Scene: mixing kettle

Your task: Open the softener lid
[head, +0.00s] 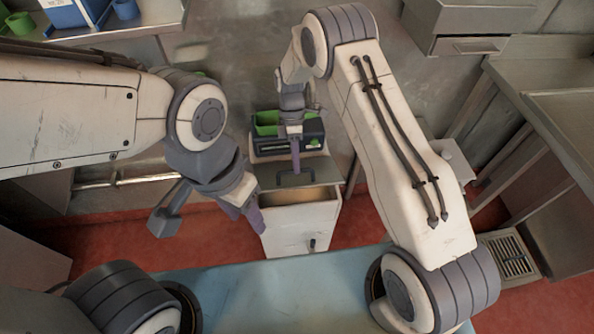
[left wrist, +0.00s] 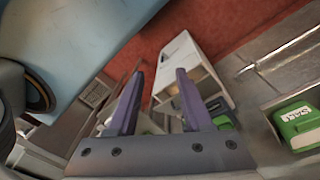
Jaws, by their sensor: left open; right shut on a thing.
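The softener (head: 296,240) is a cream cabinet in the middle of the head view, with its brown inside partly showing at the top. Its grey lid (head: 325,170) is raised at the back, with a dark handle on it. My right gripper (head: 296,168) reaches down from behind and is shut at the lid handle (head: 283,182); the exact grip is small in view. My left gripper (head: 250,212) is open and empty, in front of the cabinet's left side and apart from it. The left wrist view shows the cabinet (left wrist: 180,60) beyond the open purple fingers (left wrist: 157,100).
A dark unit with a green top (head: 266,120) stands behind the lid. A green block with a white label (left wrist: 298,125) shows in the left wrist view. A blue surface (head: 260,290) lies in front, a metal table (head: 560,110) at right, and a shelf with bins (head: 75,15) at upper left.

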